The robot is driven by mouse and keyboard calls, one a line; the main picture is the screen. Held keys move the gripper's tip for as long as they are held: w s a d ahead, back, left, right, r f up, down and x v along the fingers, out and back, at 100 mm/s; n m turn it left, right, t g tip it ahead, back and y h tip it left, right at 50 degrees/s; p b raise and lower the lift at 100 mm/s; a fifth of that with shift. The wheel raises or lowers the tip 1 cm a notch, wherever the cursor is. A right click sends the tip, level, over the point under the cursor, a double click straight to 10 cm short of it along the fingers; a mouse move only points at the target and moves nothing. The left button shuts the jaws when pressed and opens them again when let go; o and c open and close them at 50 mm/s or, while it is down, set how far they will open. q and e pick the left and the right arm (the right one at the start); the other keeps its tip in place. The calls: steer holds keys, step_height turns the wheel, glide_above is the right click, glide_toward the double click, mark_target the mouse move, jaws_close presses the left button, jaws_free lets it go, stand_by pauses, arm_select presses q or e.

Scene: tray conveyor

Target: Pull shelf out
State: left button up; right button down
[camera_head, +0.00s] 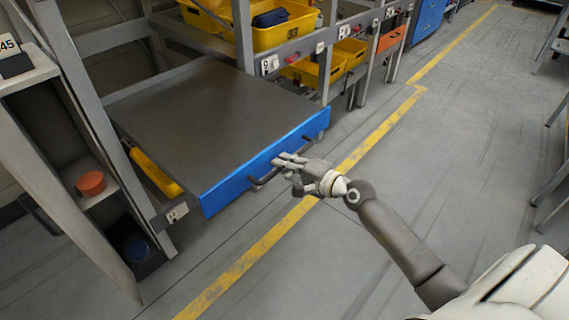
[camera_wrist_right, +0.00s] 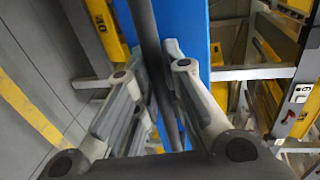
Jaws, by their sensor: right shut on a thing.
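The shelf (camera_head: 205,105) is a flat dark grey pull-out tray with a blue front panel (camera_head: 225,188). It stands out from the metal rack in the head view. A dark bar handle (camera_head: 262,182) runs along the blue front. My right gripper (camera_head: 279,161) is at the handle, shut on it. In the right wrist view, the gripper's fingers (camera_wrist_right: 155,85) lie on both sides of the dark handle bar (camera_wrist_right: 146,30), with the blue panel (camera_wrist_right: 182,20) behind. My left gripper is not in view.
Yellow bins (camera_head: 283,30) sit on the rack behind the shelf. A grey cabinet (camera_head: 45,130) with an orange round object (camera_head: 91,182) stands at the left. A yellow floor line (camera_head: 250,258) passes in front of the shelf.

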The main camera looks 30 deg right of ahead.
steer(key=c, duration=1.5)
jaws_free()
steer(key=v, duration=1.2)
steer(key=shift+f, duration=0.1)
